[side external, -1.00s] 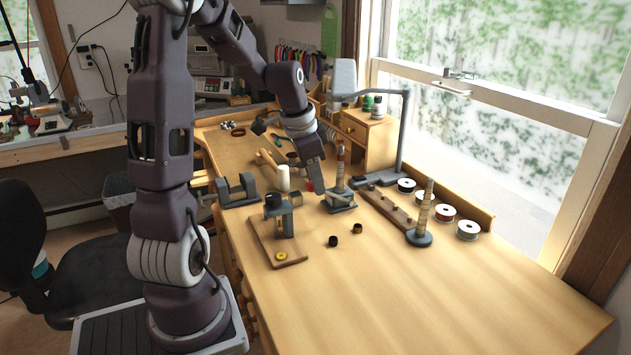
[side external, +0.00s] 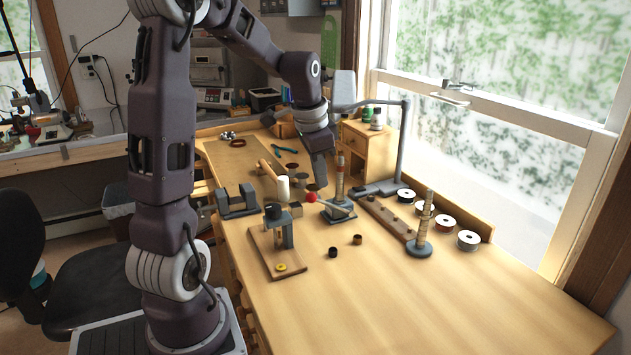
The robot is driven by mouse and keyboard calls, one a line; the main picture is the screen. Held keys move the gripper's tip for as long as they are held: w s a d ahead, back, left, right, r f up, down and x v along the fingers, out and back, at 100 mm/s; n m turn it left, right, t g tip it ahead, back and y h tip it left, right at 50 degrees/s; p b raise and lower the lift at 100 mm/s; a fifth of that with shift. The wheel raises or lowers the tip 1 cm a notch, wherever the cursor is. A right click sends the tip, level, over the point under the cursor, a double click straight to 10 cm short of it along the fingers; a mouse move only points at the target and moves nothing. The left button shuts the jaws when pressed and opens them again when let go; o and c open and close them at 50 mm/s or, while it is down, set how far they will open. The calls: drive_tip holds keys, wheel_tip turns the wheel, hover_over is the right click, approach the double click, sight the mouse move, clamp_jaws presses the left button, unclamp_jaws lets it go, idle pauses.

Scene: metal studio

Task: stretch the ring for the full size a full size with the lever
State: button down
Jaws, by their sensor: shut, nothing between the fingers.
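The ring stretcher (side external: 340,180) stands on a dark base on the wooden bench. Its upright tapered mandrel has reddish and pale bands. I cannot tell whether one of these bands is a ring. Its lever (side external: 334,206) slants from the base up to the left and ends in a red knob (side external: 311,197). My gripper (side external: 319,184) points down, left of the mandrel and just above the red knob in the picture. It looks shut, holds nothing, and appears apart from the knob.
A dark press (side external: 283,229) on a wooden board stands front left. A stepped mandrel (side external: 426,218) stands to the right, beside a wooden strip (side external: 386,216) and several spools. The front right bench (side external: 460,305) is clear.

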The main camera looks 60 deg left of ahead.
drive_tip(key=shift+s+a+f, duration=0.2)
drive_tip(key=shift+s+f, duration=0.3)
drive_tip(key=shift+f, duration=0.3)
drive_tip(key=s+f, duration=0.1)
drive_tip(key=f, duration=0.1)
drive_tip(key=s+f, duration=0.3)
drive_tip(key=shift+s+f, duration=0.1)
drive_tip(key=shift+f, duration=0.25)
